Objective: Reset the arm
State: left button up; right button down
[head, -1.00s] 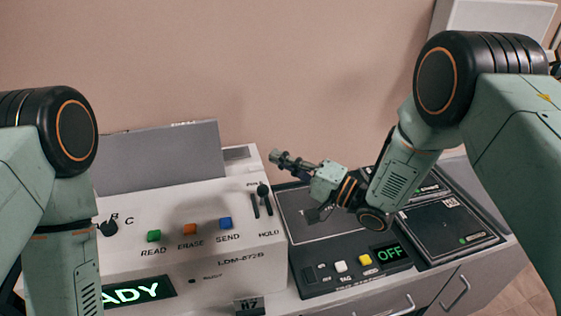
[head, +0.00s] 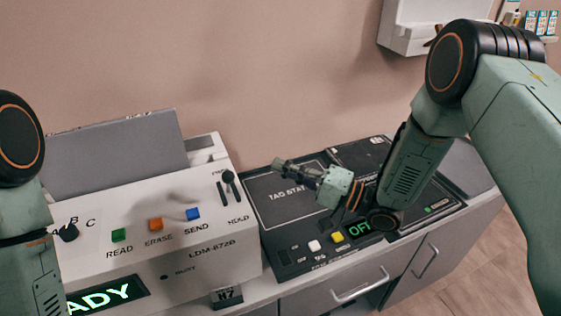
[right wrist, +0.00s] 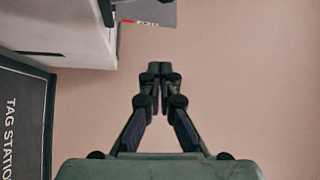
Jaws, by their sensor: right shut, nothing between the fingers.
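My right gripper (head: 280,164) is shut and empty. It hangs over the black tag station (head: 287,262), in front of the wall, with its fingers pointing left in the head view. In the right wrist view the gripper's fingertips (right wrist: 158,72) meet, with only wall behind them. The tag station's dark pad (right wrist: 22,120) shows at the left there. My left arm comes in at the left edge of the head view, but its gripper is out of the picture.
The white LDM-672B machine (head: 215,258) stands at left, with green (head: 118,235), orange (head: 155,224) and blue (head: 193,214) buttons and a lit display (head: 110,295). A white wall box (head: 405,30) hangs at upper right. Drawers (head: 345,290) are below the counter.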

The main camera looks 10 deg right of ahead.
jog(key=s+d+f+h, duration=0.1)
jog(key=s+f+h, duration=0.2)
jog(key=f, duration=0.2)
jog(key=s+d+f+g+h, duration=0.1)
jog(key=s+f+h, duration=0.2)
jog(key=f, duration=0.3)
jog(key=s+d+f+g+h, duration=0.1)
jog(key=s+f+h, duration=0.2)
jog(key=f, duration=0.3)
jog(key=shift+d+f+h, duration=0.1)
jog(key=shift+f+h, duration=0.05)
jog(key=shift+h, duration=0.35)
jog(key=s+d+f+n+g+h, duration=0.2)
jog(key=s+d+g, duration=0.1)
jog(key=s, duration=0.6)
jog(key=s+d+f+n+g+h+b, duration=0.1)
jog(key=s+d+f+g+h, duration=0.15)
jog(key=s, duration=0.65)
jog(key=s+d+f+n+g+h, duration=0.2)
jog(key=s+f+g, duration=0.15)
jog(key=s, duration=0.55)
notch_tip(320, 180, down, 8)
jog(key=b, duration=0.8)
jog(key=shift+w+d+b, duration=0.2)
jog(key=shift+w+b, duration=0.2)
